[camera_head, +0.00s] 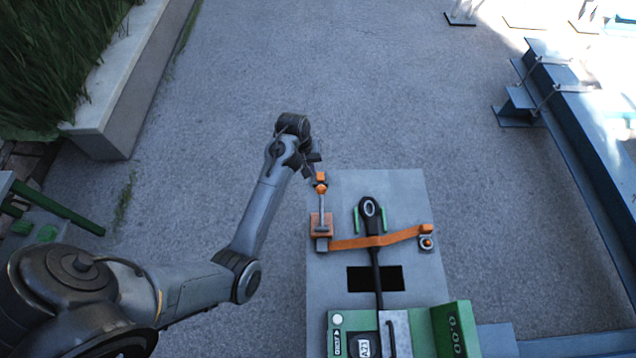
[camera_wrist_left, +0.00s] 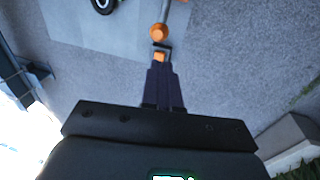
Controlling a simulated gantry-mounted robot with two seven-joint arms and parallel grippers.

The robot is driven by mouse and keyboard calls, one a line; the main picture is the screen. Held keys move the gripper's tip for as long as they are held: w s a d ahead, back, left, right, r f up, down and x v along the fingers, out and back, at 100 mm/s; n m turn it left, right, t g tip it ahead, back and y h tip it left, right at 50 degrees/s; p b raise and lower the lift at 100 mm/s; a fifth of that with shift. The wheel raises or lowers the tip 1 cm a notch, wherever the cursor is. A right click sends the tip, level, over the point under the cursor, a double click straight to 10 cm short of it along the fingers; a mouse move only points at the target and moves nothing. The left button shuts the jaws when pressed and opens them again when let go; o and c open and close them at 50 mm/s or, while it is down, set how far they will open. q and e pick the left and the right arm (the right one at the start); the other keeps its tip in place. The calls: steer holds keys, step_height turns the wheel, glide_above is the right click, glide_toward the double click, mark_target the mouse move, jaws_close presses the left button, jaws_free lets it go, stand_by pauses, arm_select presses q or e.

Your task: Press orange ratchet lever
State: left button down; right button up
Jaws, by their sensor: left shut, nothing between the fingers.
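The ratchet lever has a grey shaft (camera_head: 322,208) rising from an orange base (camera_head: 316,224) on the left side of a grey panel, with an orange knob (camera_head: 321,188) at its end. In the left wrist view the orange knob (camera_wrist_left: 159,32) sits just beyond my fingertips. My left gripper (camera_head: 313,172) is shut and empty beside the knob end of the lever. In the left wrist view its dark fingers (camera_wrist_left: 161,52) are together, with a small orange patch at their tips. I cannot tell whether they touch the lever. My right gripper is not in view.
A green box (camera_head: 455,330) stands at the front. A planter wall (camera_head: 125,85) is at left; blue steel beams (camera_head: 580,120) are at right. Open ground lies behind the panel.

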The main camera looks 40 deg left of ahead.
mark_target(320, 187)
arm_select(q)
steer(key=f, duration=0.4)
steer(key=w+d+f, duration=0.1)
steer(key=f, duration=0.3)
steer(key=w+f, duration=0.1)
steer(key=f, duration=0.3)
steer(key=shift+d, duration=0.25)
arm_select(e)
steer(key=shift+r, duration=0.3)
arm_select(q)
steer(key=shift+f, duration=0.1)
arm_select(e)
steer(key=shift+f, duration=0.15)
